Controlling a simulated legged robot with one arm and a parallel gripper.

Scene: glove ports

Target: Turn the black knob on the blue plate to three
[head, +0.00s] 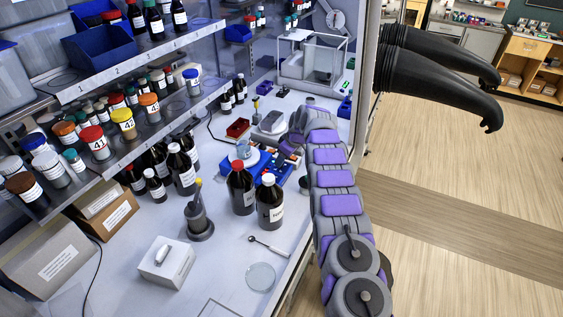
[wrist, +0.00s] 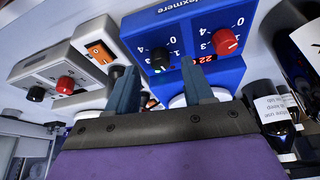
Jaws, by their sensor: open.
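The blue plate (wrist: 185,22) fills the upper middle of the wrist view, with its control face toward me. The black knob (wrist: 158,59) is on the left of that face, with white numbers around it. Its pointer setting is too small to tell. A red knob (wrist: 225,41) is to its right, by a partly covered red display. My gripper (wrist: 161,80) is open, its two fingers apart below the black knob in the picture; no contact is clear. In the head view the blue plate (head: 262,170) is partly hidden behind bottles, and my gripper (head: 287,148) is beside it.
A grey device (wrist: 97,50) with an orange switch and another with black and red knobs (wrist: 65,85) stand left of the blue plate. Dark bottles (wrist: 272,105) are close on the right. Tall bottles (head: 270,203) stand in front of the plate in the head view.

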